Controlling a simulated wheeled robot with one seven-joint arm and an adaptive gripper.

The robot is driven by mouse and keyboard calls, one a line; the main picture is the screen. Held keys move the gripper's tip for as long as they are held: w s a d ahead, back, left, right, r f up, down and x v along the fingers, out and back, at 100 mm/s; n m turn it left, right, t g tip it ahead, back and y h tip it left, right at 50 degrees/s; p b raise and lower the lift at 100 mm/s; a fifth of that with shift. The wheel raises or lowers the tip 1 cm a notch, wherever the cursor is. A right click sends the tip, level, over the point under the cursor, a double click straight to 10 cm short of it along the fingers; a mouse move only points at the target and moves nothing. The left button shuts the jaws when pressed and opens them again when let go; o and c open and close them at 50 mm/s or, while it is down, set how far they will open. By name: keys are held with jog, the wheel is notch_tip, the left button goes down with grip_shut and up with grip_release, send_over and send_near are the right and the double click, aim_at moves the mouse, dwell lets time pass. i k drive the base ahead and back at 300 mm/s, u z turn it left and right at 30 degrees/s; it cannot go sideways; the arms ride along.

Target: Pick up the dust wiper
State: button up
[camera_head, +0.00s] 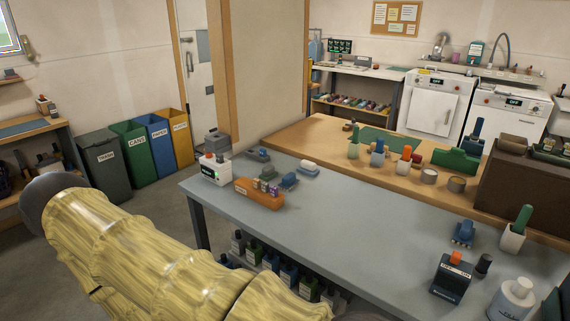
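I cannot tell for sure which thing is the dust wiper. Several small things lie at the left end of the grey table (350,220): a low white-topped block with a blue base (309,167), a small blue block (289,181), a grey-green piece (268,173) and a dark blue piece (258,155). Another small blue thing (464,233) lies at the table's right side. My yellow arm crosses the lower left of the view, in front of the table. My gripper is outside the picture, so its state does not show.
An orange holder (259,194) and a white device (215,169) stand near the table's left end. The table's middle is clear. Bins (104,165) line the left wall.

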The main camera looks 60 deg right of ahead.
aim_at(308, 167)
jog(key=i, duration=2.05)
jog(key=z, duration=2.3)
